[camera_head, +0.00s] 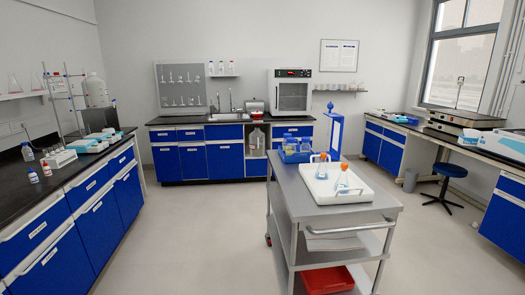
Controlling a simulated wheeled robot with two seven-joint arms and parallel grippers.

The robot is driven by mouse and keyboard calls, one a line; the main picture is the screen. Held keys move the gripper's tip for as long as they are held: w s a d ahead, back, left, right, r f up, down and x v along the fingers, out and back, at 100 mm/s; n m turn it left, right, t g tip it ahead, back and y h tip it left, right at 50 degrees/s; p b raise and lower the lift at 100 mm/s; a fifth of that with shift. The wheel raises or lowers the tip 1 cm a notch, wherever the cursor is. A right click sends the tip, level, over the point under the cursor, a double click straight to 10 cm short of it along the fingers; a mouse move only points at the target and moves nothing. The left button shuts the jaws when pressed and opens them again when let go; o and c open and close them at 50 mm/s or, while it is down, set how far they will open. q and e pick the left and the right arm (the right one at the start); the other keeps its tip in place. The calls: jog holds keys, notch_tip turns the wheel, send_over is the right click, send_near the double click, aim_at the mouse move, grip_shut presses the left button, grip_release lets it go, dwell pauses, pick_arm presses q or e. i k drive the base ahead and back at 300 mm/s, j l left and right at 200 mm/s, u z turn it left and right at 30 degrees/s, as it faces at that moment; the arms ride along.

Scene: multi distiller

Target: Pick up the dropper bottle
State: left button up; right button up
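Two small bottles with red and white colouring stand upright on the dark left counter top (20,198), a nearer one (33,175) and one just beyond it (46,169). A slightly larger bottle with a blue and white look (27,152) stands farther back on the same counter. They are too small to tell for sure which one is the dropper bottle. Neither of my grippers is in view.
A white rack box (58,160) stands right beside the small bottles, with stands and a large jug (97,90) behind. A steel cart (320,212) carries a white tray (336,197) with flasks. The floor between counter and cart is clear.

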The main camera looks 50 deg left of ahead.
aim_at(47, 171)
jog(key=i+j+u, duration=0.1)
jog(key=j+u, duration=0.3)
jog(key=i+j+u, duration=0.2)
jog(key=j+u, duration=0.2)
jog(key=i+j+u, duration=0.25)
jog(key=j+u, duration=0.15)
jog(key=i+j+u, duration=0.8)
jog(key=i+u, duration=0.25)
jog(key=i, duration=0.15)
jog(key=i+u, duration=0.3)
jog(key=i+l+u, duration=0.1)
jog(key=i+u, duration=0.35)
jog(key=i+l+u, duration=0.35)
jog(key=i+u, duration=0.15)
jog(key=i, duration=0.15)
jog(key=i+l+u, duration=0.8)
jog(key=l+u, duration=0.15)
jog(key=l, duration=0.2)
jog(key=i+l+u, duration=0.25)
jog(key=l+u, duration=0.2)
jog(key=l, duration=0.25)
